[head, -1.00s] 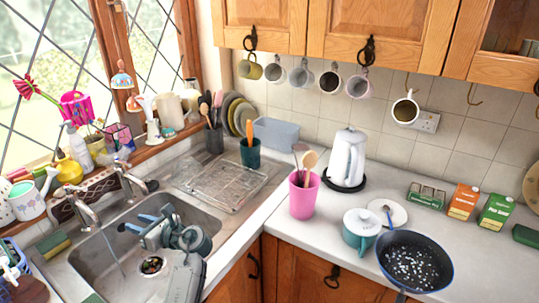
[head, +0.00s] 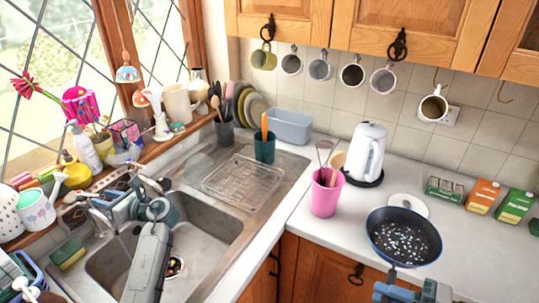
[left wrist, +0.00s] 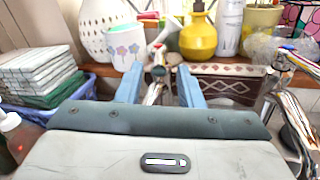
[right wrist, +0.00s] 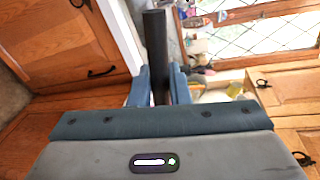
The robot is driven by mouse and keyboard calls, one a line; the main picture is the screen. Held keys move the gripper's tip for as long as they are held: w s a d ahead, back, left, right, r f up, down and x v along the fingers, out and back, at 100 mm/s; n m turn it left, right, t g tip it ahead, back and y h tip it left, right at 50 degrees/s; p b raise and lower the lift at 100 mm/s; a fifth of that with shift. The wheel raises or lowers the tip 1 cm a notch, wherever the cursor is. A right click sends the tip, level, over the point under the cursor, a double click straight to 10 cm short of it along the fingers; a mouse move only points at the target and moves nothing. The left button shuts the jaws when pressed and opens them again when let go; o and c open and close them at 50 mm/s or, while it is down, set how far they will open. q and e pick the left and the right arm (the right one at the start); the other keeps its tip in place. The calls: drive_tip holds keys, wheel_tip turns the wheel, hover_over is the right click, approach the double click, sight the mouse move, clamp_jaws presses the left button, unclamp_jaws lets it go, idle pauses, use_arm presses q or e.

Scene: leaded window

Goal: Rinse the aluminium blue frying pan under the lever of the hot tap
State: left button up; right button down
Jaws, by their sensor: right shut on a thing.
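The blue-rimmed frying pan (head: 403,250), dark inside with pale specks, shows at the right in the head view. My right gripper (head: 402,284) is shut on its handle. In the right wrist view the dark handle (right wrist: 156,50) stands between the fingers (right wrist: 157,88). The pan appears to be held above the counter. My left gripper (head: 125,203) is over the sink's left side by the taps. In the left wrist view its fingers (left wrist: 158,86) are apart, with a metal tap (left wrist: 158,62) between or just beyond them; contact is unclear. Which tap is hot is unclear. A thin stream seems to fall into the sink.
The sink (head: 215,232) has a drainer with a wire rack (head: 243,183). A pink utensil pot (head: 326,193), white kettle (head: 368,150), white saucer (head: 409,204) and cartons (head: 483,195) stand on the counter (head: 300,255). Ornaments crowd the windowsill. Mugs hang above.

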sight(96, 196)
use_arm(q)
drive_tip(key=shift+p+x, duration=0.5)
drive_tip(key=shift+x, duration=1.35)
drive_tip(key=shift+a, duration=0.1)
drive_tip(key=shift+c, duration=0.4)
clamp_jaws()
